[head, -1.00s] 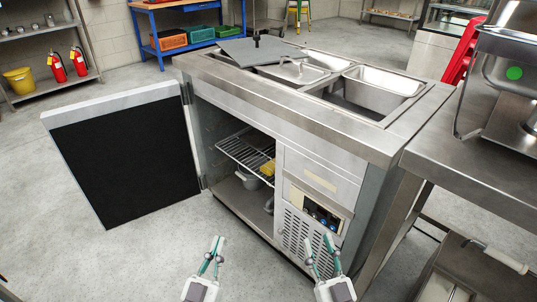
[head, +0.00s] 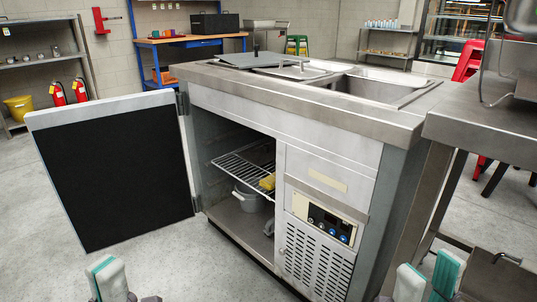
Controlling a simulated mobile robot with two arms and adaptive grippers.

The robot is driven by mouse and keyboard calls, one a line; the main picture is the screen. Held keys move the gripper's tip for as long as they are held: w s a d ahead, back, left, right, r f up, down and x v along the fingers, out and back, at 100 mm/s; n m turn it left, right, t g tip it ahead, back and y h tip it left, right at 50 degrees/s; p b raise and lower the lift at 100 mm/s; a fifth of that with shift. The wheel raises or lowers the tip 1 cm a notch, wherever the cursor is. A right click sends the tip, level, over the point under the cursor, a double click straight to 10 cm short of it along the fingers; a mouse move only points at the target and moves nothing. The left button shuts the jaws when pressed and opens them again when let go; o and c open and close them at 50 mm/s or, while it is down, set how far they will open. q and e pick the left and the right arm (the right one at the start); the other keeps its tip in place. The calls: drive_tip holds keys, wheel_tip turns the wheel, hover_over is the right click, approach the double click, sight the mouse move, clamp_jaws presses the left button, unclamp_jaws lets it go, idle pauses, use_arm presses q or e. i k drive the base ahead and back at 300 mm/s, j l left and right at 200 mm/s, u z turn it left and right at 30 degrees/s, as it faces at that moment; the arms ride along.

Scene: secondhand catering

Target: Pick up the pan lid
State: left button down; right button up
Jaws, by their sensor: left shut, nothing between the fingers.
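Two lids lie on top of the steel counter unit in the head view. One is a flat dark grey lid (head: 262,60) with a black knob, at the back left of the wells. The other is a shiny steel lid (head: 293,72) with a bar handle, over the middle well. I cannot tell which is the pan lid. My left gripper (head: 110,281) is low at the left, shut and empty. My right gripper (head: 428,279) is low at the right, its fingers apart with nothing seen between them. Both are well short of the lids.
The cabinet door (head: 118,165) stands open to the left. Inside are a wire rack (head: 240,165), a yellow item (head: 267,182) and a grey pot (head: 248,199). A steel table (head: 480,118) adjoins at right. Floor before the unit is clear.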

sight(262, 153)
drive_tip(key=i+j+z, duration=0.15)
drive_tip(key=z, duration=0.35)
drive_tip(key=i+j+z, duration=0.1)
drive_tip(key=z, duration=0.35)
drive_tip(key=j+z, duration=0.35)
drive_tip(key=z, duration=0.15)
drive_tip(key=i+j+z, duration=0.1)
drive_tip(key=j+z, duration=0.15)
drive_tip(key=j, duration=1.05)
drive_tip(key=j+z, duration=0.25)
drive_tip(key=j, duration=1.05)
